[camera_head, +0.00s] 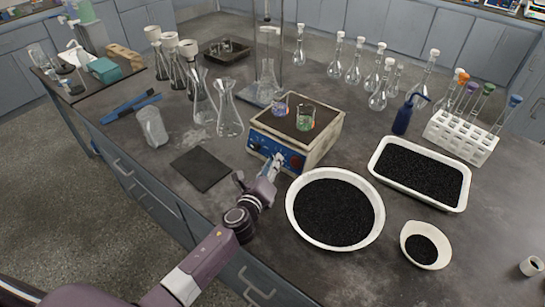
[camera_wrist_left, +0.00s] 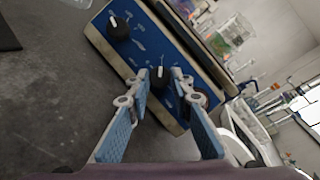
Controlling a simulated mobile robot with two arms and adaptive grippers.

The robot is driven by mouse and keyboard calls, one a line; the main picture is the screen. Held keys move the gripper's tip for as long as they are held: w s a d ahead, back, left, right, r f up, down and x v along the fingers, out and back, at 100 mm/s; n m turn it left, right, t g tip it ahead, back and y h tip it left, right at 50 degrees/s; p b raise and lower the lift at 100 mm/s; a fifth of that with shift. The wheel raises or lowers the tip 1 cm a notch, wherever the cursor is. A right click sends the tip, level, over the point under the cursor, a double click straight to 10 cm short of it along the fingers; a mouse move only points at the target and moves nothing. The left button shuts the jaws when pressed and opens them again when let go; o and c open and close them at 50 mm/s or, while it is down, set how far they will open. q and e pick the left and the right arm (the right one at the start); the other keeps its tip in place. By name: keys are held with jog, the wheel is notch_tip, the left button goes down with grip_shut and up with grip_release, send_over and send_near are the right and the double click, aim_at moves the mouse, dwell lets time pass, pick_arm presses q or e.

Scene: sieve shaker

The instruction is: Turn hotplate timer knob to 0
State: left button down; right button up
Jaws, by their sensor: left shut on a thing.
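The hotplate (camera_head: 322,133) is a cream box with a dark top and a blue front panel (camera_head: 265,141). In the left wrist view the panel carries a black knob (camera_wrist_left: 118,27) at upper left and a middle black knob (camera_wrist_left: 157,80) with a white pointer line. A third dark knob (camera_wrist_left: 199,98) is partly hidden behind the right finger. My left gripper (camera_wrist_left: 160,75) has its fingertips on both sides of the middle knob and is shut on it. In the head view my left gripper (camera_head: 275,162) meets the panel. I cannot read the dial marks. My right gripper is not in view.
Two small beakers (camera_head: 305,118) with coloured contents stand on the hotplate. A round white dish of black grains (camera_head: 292,207) is close to the right of my left arm. A dark flat pad (camera_head: 201,168) lies to its left. Glass flasks (camera_head: 229,118) stand behind.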

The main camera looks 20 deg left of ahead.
pick_arm(q)
jog(key=n+p, duration=0.2)
jog(key=n+g+p, duration=0.1)
jog(key=n+p, duration=0.1)
jog(key=r+n+g+y+p, duration=0.1)
jog(key=n+p, duration=0.1)
jog(key=shift+w+d+n, duration=0.1)
jog(key=shift+n, duration=0.2)
jog(key=n+g+p, duration=0.1)
jog(key=n+p, duration=0.1)
jog(key=p, duration=0.1)
jog(key=shift+f+n+p, duration=0.1)
jog(key=shift+n+p, duration=0.2)
jog(key=shift+n, duration=0.2)
jog(key=c, duration=1.7)
grip_release()
jog(key=v, duration=1.2)
jog(key=shift+w, duration=0.1)
